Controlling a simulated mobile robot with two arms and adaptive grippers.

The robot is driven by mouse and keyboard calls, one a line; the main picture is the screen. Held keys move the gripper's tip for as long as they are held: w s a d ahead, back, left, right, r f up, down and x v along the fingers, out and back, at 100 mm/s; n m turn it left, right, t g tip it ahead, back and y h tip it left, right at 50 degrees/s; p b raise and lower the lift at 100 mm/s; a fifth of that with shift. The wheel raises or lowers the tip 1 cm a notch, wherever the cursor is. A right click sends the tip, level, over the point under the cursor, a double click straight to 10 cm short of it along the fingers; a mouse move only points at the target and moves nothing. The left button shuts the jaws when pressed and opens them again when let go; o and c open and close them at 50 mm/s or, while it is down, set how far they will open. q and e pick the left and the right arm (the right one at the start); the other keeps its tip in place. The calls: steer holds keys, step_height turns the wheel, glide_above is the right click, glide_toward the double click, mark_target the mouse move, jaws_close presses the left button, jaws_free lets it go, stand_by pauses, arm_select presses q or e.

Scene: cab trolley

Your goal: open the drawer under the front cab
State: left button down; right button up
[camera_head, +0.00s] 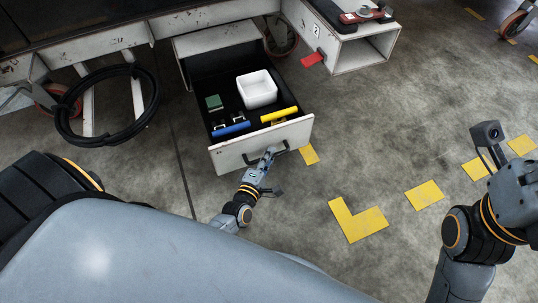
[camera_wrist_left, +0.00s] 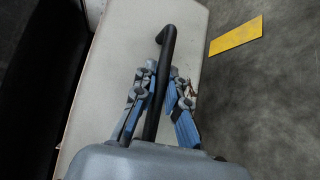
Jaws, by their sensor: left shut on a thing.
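The drawer (camera_head: 222,158) under the front cab is pulled well out, with its inside showing. Its pale front also shows in the left wrist view (camera_wrist_left: 108,75). A black bar handle (camera_head: 280,150) is fixed to the drawer front. My left gripper (camera_head: 268,160) is at the handle. In the left wrist view its fingers (camera_wrist_left: 160,95) lie on both sides of the handle (camera_wrist_left: 167,45), shut on it. My right arm is at the right of the head view; its fingertips are not visible.
The drawer holds a white bin (camera_head: 257,88), a green block (camera_head: 214,102), a blue cylinder (camera_head: 231,131) and a yellow cylinder (camera_head: 279,115). A coiled black hose (camera_head: 68,127) hangs at left. A white open box (camera_head: 362,52) stands at upper right. Floor right of the drawer is clear, with yellow markings (camera_head: 360,224).

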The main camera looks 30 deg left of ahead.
arm_select(q)
steer(key=c, duration=1.4)
jaws_free()
steer(key=shift+o, duration=0.2)
